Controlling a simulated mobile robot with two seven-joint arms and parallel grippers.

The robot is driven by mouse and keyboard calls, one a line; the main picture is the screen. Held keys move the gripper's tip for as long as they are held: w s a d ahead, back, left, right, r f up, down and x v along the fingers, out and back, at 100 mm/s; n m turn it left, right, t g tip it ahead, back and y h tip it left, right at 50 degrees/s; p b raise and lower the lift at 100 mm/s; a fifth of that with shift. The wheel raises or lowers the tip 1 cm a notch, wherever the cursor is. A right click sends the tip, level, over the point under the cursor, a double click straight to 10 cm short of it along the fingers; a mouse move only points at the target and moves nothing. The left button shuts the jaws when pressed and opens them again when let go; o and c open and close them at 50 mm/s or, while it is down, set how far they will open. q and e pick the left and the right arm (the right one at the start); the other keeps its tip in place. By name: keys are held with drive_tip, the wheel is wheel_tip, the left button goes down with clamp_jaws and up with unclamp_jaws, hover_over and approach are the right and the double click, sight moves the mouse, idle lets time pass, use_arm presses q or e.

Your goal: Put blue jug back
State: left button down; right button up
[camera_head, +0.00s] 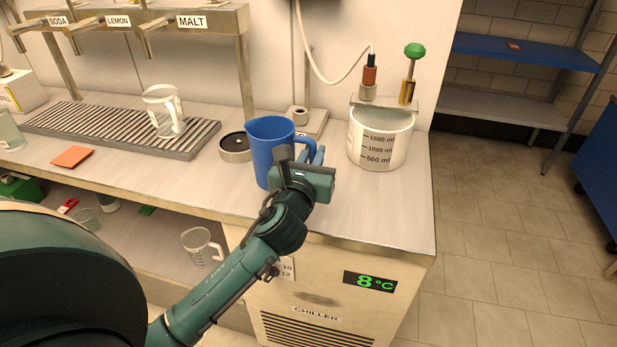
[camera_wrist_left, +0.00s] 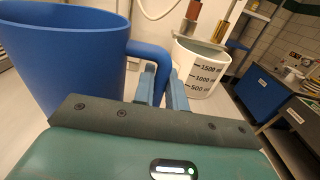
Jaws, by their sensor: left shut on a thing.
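The blue jug (camera_head: 267,148) is upright at the counter's front, left of the white measuring vessel. My left gripper (camera_head: 314,157) is shut on the jug's handle at its right side. In the left wrist view the jug (camera_wrist_left: 62,52) fills the left, and the fingers (camera_wrist_left: 160,88) close around the lower part of its handle. The jug's base is partly hidden behind my gripper, so I cannot tell whether it touches the counter. My right gripper is not in view.
The white vessel (camera_head: 379,140) with ml marks stands right of the jug. A round black-topped disc (camera_head: 235,147) sits just left of it. A clear jug (camera_head: 165,112) stands on the drip grate (camera_head: 120,128). The counter's front right (camera_head: 385,218) is clear.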

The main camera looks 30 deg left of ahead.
use_arm(q)
drive_tip(key=shift+f+b, duration=0.65)
drive_tip(key=shift+f, duration=1.2)
drive_tip(key=shift+f, duration=0.15)
